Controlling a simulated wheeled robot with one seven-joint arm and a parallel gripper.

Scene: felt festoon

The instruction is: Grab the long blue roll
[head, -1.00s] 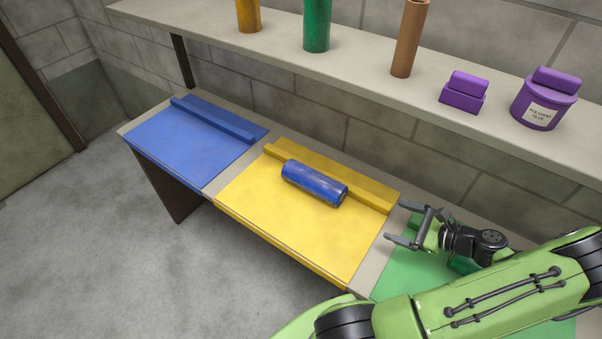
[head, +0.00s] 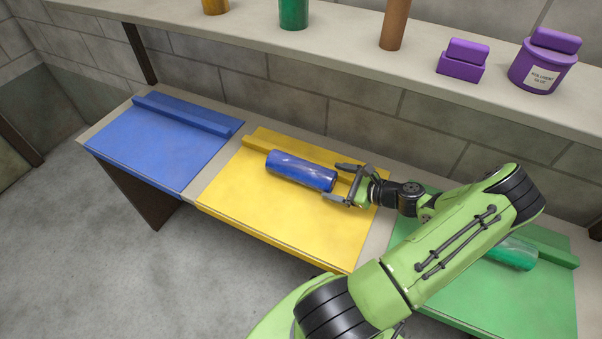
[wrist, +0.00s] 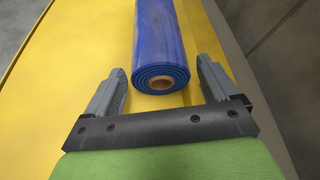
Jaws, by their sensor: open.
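The long blue roll (head: 300,170) lies on its side on the yellow mat (head: 270,218), close to the mat's raised yellow back bar (head: 262,137). In the wrist view, the roll (wrist: 158,40) points away from me, with its spiral end and brown core facing my gripper. My gripper (head: 338,182) is open at the roll's right end. The wrist view shows the fingertips of my gripper (wrist: 158,75) on either side of that near end, with a gap on both sides. Nothing is held.
A blue mat (head: 150,150) with a back bar lies to the left. A green mat (head: 490,295) with a green roll (head: 512,252) lies to the right, partly behind my arm. A shelf (head: 340,40) above holds upright rolls and purple containers.

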